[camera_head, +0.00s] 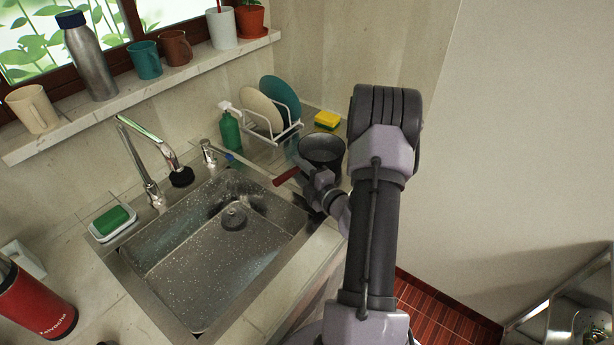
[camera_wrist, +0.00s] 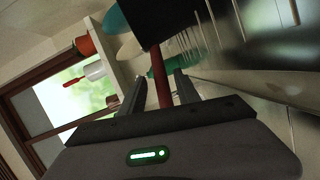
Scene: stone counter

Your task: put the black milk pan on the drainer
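The black milk pan (camera_head: 323,150) is at the counter's right end, beside the sink, with its red handle (camera_head: 286,176) pointing left toward the basin. In the wrist view the dark pan (camera_wrist: 180,14) is at the top, and its red handle (camera_wrist: 162,75) runs down between my fingers. My gripper (camera_head: 304,175) is at the handle; in the wrist view its fingers (camera_wrist: 160,82) stand apart with visible gaps on both sides of the handle. The white wire drainer (camera_head: 284,137) holds a cream plate and a teal plate, left of and behind the pan.
A green soap bottle (camera_head: 231,131) stands left of the drainer. A yellow sponge (camera_head: 327,119) lies behind the pan. The sink (camera_head: 205,255) with its tap (camera_head: 150,165) is to the left. Mugs and a steel bottle (camera_head: 90,60) line the sill. A wall bounds the right.

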